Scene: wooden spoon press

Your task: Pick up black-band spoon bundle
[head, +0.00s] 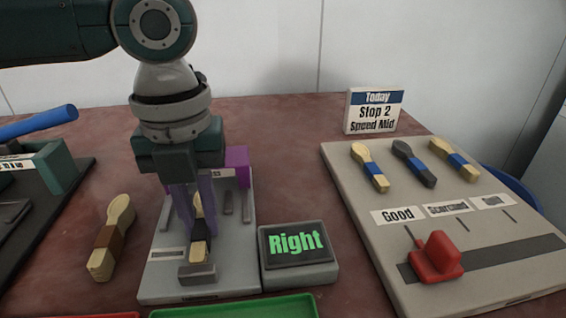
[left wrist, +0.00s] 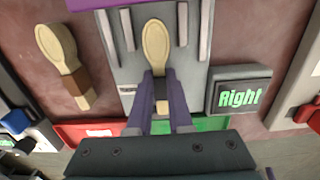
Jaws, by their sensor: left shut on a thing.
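The black-band spoon bundle (left wrist: 156,46) lies along the grey press plate (head: 160,270), its pale bowl pointing away from me. In the left wrist view my left gripper (left wrist: 160,100) is closed around the banded part. I cannot tell whether the bundle touches the plate. My right gripper is not in view.
A brown-band spoon bundle (head: 110,237) lies left of the plate. A box reading "Right" (head: 297,255) stands right of it. Green (head: 240,308) and red trays (left wrist: 85,133) are at the front. A board (head: 350,190) with sample spoons and a red slider (head: 436,258) is at right.

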